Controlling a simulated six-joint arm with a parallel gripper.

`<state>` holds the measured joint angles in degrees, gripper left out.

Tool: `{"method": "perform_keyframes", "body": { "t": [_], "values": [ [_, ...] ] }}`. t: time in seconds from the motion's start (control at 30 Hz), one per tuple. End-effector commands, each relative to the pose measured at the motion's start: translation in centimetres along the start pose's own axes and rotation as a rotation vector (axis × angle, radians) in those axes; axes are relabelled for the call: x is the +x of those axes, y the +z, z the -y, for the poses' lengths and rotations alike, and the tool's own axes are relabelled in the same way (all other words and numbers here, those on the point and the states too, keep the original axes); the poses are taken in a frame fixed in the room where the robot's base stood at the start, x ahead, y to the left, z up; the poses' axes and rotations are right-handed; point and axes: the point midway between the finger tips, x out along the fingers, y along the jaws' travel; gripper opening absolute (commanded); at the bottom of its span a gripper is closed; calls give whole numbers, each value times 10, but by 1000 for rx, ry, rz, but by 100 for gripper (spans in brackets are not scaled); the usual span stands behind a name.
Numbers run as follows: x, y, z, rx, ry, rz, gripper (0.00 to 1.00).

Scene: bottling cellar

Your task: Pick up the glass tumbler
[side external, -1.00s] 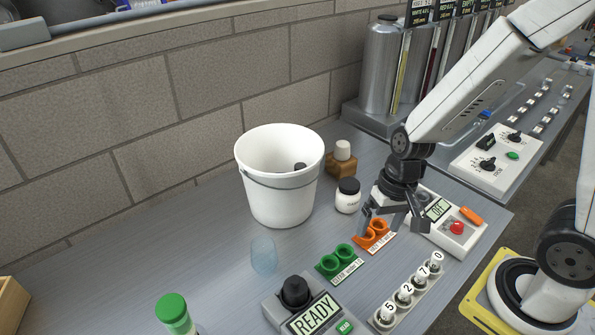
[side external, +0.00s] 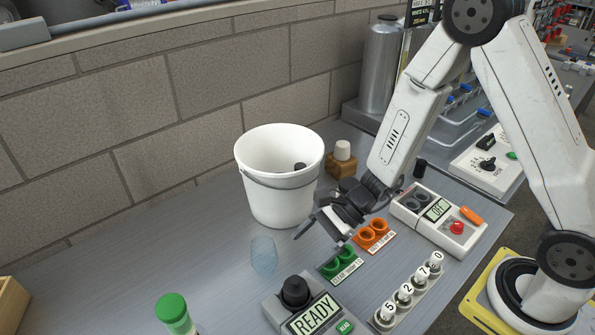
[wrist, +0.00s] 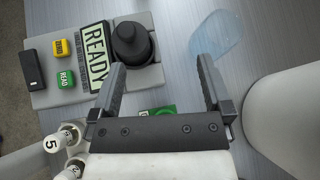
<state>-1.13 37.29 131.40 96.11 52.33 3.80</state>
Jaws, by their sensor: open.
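The glass tumbler (side external: 264,255) is clear, pale blue and stands upright on the grey bench, left of my gripper in the side view. It also shows in the wrist view (wrist: 218,36), beyond the tip of the right finger. My gripper (side external: 318,232) is tilted toward the tumbler, with its fingers apart from it. In the wrist view my gripper (wrist: 160,75) is open, with nothing between its fingers.
A white bucket (side external: 280,190) stands behind the tumbler. A device reading READY (side external: 312,312) is in front, with green rings (side external: 340,262) and orange rings (side external: 372,234) to its right. A green-capped bottle (side external: 172,308) stands front left. Bare bench lies left of the tumbler.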

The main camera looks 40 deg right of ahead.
Motion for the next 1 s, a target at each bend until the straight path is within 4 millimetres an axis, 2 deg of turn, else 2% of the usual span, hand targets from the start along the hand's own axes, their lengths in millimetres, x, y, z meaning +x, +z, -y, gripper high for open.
{"method": "perform_keyframes", "body": {
  "t": [0.2,0.4,0.77,1.0],
  "values": [
    [15,-11,29,209,-169,85,100],
    [20,-22,48,324,-286,131,100],
    [23,-25,56,358,-324,144,100],
    [41,-23,61,356,-322,143,100]
  ]
}}
